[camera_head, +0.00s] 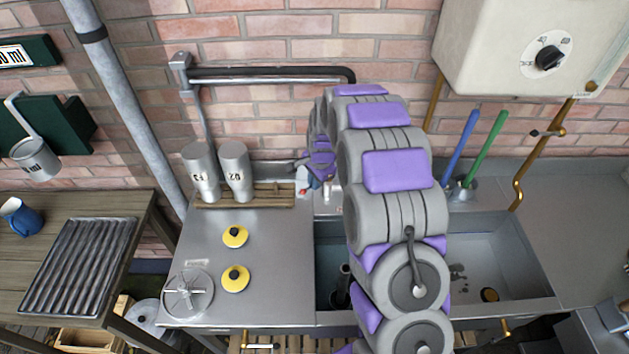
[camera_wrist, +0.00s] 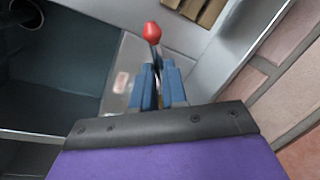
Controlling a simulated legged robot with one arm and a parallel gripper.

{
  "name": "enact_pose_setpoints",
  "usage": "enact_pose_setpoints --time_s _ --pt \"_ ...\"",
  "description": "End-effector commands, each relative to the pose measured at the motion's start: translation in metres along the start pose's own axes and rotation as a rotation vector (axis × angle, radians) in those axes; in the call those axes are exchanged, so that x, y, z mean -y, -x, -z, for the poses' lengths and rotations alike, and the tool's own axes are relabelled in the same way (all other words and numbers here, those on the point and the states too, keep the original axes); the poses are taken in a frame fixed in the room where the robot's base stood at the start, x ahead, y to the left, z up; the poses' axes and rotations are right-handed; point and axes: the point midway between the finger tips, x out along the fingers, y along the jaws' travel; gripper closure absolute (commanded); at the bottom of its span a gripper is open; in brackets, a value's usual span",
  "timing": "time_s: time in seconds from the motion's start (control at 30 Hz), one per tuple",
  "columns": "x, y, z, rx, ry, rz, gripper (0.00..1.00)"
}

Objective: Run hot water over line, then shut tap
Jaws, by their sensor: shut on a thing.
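My gripper (camera_wrist: 158,88) has blue fingers and is shut on a tap lever with a red knob (camera_wrist: 153,32); the knob sticks out beyond the fingertips. In the head view my gripper (camera_head: 308,182) is at the back left of the sink (camera_head: 535,282), mostly behind my arm, with the red knob (camera_head: 303,193) just showing. A dark pipe (camera_head: 270,75) runs along the brick wall above. I cannot tell which thing is the line, nor whether water runs. My arm hides the middle of the sink.
A white heater with a black dial (camera_head: 549,58) hangs at upper right. Two grey canisters (camera_head: 235,170) stand on a wooden rack left of my gripper. Two yellow-rimmed lids (camera_head: 235,278) lie on the steel counter. Blue (camera_head: 461,145) and green (camera_head: 487,147) handles stand behind the sink.

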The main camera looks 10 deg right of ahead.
Motion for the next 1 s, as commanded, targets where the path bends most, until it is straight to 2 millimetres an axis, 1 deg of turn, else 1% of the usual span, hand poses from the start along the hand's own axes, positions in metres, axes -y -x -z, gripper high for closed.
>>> enact_pose_setpoints --time_s 0.03,0.17,0.4,0.6,0.97,1.0 --pt "-0.001 -0.002 -0.006 0.008 -0.003 -0.008 1.00" --pt "0.003 0.000 -0.007 -0.003 -0.048 -0.013 1.00" --pt "0.018 -0.002 -0.008 -0.047 -0.253 -0.014 1.00" --pt "0.027 -0.006 -0.008 -0.072 -0.370 -0.010 1.00" --pt "0.029 -0.009 -0.010 -0.076 -0.392 -0.009 1.00" --pt "0.029 -0.009 -0.010 -0.076 -0.392 -0.010 0.87"
